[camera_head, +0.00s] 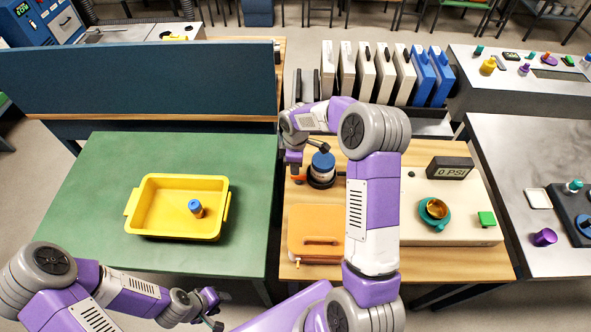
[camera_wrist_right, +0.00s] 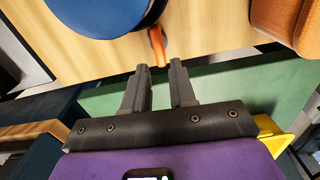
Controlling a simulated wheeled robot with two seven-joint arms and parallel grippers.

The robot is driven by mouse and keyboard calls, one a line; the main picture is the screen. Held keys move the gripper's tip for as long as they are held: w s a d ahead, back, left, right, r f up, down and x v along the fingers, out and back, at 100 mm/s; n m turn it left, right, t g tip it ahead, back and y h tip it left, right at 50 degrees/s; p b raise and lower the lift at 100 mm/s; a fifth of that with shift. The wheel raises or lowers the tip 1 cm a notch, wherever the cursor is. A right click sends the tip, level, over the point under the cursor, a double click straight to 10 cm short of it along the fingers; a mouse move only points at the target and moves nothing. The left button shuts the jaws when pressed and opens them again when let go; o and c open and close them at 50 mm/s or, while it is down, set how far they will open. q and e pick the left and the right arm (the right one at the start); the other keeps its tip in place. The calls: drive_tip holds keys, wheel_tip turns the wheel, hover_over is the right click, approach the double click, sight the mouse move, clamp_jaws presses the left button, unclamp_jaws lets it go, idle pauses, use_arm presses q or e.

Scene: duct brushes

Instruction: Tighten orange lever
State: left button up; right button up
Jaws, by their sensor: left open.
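The orange lever (camera_wrist_right: 157,47) sticks out from beside a round blue-topped device (camera_head: 322,162) on the wooden table. In the right wrist view the lever is just ahead of the fingertips, close to the gap between them. My right gripper (camera_wrist_right: 160,67) is open, with nothing between its fingers. In the head view it hangs at the left side of the blue-topped device, and the lever (camera_head: 299,179) shows as a small orange bit under it. My left gripper (camera_head: 214,308) is open and empty, low in the head view, in front of the green table.
An orange case (camera_head: 313,245) lies close in front of the device. A yellow tray (camera_head: 160,232) holding a small blue-topped item (camera_head: 196,208) is on the green table (camera_head: 110,160). A pressure display reading 0 PSI (camera_head: 450,168) stands at right. My right arm hides part of the table.

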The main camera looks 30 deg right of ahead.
drive_tip(key=shift+r, duration=1.5)
